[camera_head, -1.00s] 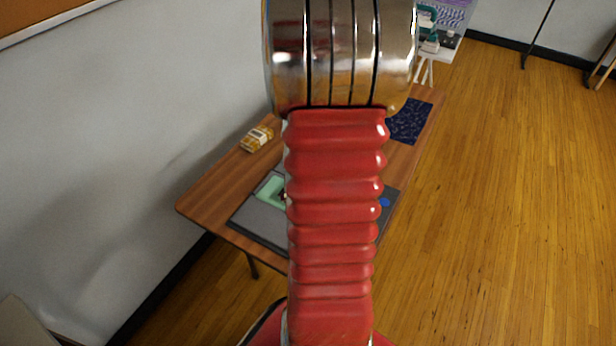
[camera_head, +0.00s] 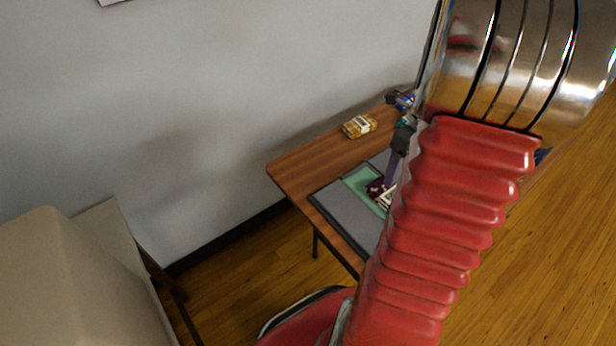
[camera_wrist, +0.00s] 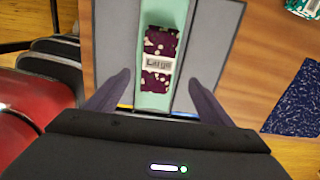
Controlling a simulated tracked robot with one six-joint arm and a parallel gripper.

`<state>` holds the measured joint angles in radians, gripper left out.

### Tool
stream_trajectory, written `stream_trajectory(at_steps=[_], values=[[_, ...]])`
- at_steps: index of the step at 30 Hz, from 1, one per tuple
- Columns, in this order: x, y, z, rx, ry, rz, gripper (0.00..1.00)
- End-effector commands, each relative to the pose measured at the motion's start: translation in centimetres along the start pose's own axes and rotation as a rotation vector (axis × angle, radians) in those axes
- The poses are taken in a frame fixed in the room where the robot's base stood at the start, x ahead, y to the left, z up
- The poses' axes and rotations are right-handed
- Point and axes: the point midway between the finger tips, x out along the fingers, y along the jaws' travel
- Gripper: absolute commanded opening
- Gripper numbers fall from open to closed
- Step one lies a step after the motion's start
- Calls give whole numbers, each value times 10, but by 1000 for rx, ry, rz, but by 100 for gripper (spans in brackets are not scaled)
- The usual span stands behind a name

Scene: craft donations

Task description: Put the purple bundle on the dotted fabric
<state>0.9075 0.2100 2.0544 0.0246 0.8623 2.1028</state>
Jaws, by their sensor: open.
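The purple bundle (camera_wrist: 161,62), dark with pale spots and a white band reading "Large", lies on a green strip (camera_wrist: 152,102) between grey panels. It also shows in the head view (camera_head: 376,188), partly hidden by my gripper. My gripper (camera_wrist: 160,78) is open and empty, its two fingers apart on either side of the bundle's near end. In the head view my gripper (camera_head: 388,178) hangs over the bundle. Whether it touches is unclear. The dark blue patterned fabric (camera_wrist: 295,103) lies on the table at the right; my arm hides nearly all of it in the head view.
A yellow bundle (camera_head: 359,126) with a pale label lies on the wooden table (camera_head: 298,167) near the wall. A green and white item (camera_wrist: 303,8) is at the wrist view's upper right. A beige piece of furniture (camera_head: 60,280) stands left of the table.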

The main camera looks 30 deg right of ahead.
Motion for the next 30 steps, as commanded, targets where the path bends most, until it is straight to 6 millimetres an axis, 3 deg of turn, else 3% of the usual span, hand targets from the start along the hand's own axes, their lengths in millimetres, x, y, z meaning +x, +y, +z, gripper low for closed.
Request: stream_trajectory(at_steps=[5, 16, 23, 30], values=[[-20, 24, 20, -199, -17, -30, 75], [-84, 127, 68, -1008, -57, -156, 75], [-116, 194, 78, -1521, -65, -256, 75], [-140, 261, 73, -2049, -54, -384, 75]])
